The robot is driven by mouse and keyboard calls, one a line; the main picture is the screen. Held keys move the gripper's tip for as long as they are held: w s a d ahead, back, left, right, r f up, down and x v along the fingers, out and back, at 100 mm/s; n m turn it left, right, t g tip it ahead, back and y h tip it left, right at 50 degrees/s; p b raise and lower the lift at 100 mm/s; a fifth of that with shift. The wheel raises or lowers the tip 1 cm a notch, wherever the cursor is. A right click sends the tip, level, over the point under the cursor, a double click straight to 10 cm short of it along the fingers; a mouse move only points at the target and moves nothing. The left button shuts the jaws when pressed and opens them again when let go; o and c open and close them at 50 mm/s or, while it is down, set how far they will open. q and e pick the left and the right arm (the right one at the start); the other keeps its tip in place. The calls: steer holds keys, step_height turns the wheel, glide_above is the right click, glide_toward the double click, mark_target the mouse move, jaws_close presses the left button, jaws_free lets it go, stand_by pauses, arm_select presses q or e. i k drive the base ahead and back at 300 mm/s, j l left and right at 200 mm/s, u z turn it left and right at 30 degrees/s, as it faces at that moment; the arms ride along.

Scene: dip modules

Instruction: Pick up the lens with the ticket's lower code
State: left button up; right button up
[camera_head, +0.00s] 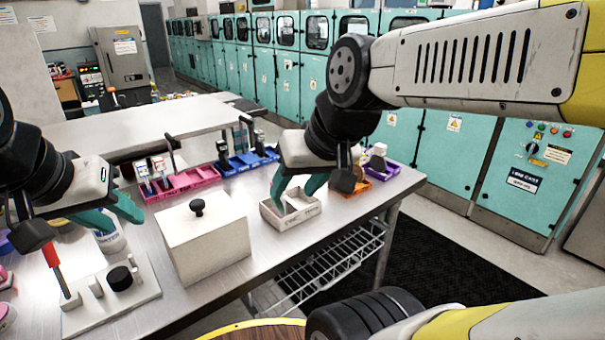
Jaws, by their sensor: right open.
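My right gripper (297,190) is open, its teal fingers pointing down at a small off-white open tray (292,222) with lettering on its front. I cannot tell whether the fingertips touch anything in the tray, as the gripper hides part of it. My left gripper (128,222) is at the left, its two teal fingers apart above the near-left part of the table, with nothing seen between them. No lens or ticket can be made out clearly, and no code is legible.
A white lidded box (203,245) with a black knob stands on the metal table between the grippers. Pink (185,183), blue (245,162) and orange (352,187) bins line the back. A white fixture with a red-handled lever (110,295) is at the near left.

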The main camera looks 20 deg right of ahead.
mark_target(359, 170)
steer(key=i+l, duration=0.1)
steer(key=l, duration=0.4)
steer(key=i+l, duration=0.1)
steer(key=l, duration=0.4)
steer(key=i+l, duration=0.1)
steer(key=l, duration=0.4)
